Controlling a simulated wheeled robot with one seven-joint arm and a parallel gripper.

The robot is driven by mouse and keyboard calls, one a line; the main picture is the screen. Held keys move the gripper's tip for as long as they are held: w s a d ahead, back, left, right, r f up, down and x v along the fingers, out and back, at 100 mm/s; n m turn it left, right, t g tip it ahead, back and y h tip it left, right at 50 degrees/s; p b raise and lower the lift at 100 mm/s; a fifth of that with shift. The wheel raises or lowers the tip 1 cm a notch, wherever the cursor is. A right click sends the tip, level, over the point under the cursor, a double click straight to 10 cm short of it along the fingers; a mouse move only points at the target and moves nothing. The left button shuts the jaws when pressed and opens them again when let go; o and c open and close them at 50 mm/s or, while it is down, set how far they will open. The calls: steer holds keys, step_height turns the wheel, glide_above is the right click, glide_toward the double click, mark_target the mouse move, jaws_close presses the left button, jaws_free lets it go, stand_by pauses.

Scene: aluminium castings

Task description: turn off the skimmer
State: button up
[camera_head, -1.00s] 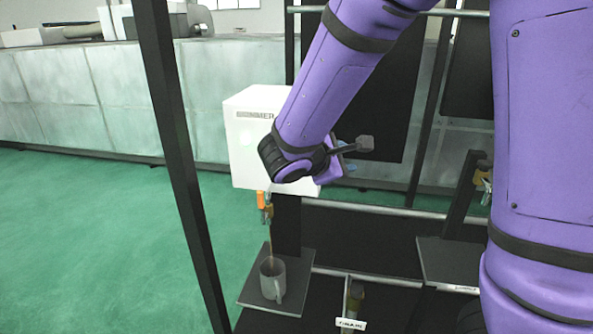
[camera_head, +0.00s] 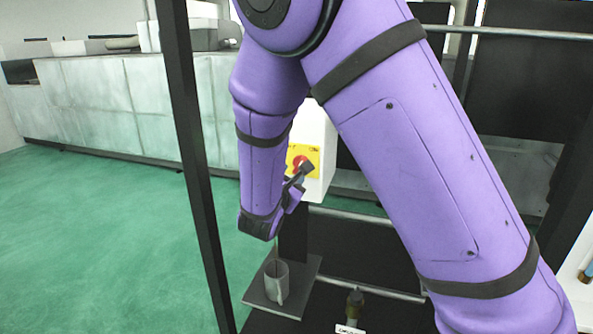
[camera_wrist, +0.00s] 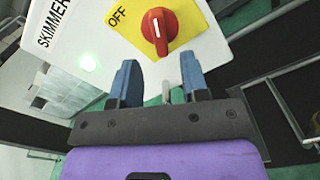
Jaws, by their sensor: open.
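The white skimmer box (camera_wrist: 85,42) fills the upper part of the wrist view, with "SKIMMER" lettering and a lit green lamp (camera_wrist: 88,62). A yellow plate (camera_wrist: 195,20) marked "OFF" carries a red rotary knob (camera_wrist: 157,40) with a white mark; its grip lies nearly upright in the picture, not toward "OFF". My gripper (camera_wrist: 158,68) is open and empty, its blue fingers just below the knob in the picture and apart from it. The head view shows the box (camera_head: 320,150) partly behind my arm, with the yellow plate (camera_head: 312,155) and red knob visible.
A grey mug (camera_head: 277,285) stands on a small dark shelf (camera_head: 312,275) below the box. A dark upright post (camera_head: 190,150) stands left of my arm. Metal rails (camera_head: 350,217) and dark panels lie behind. Open green floor (camera_head: 80,220) is at left.

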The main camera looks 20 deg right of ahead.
steer(key=shift+x, duration=2.55)
jaws_close()
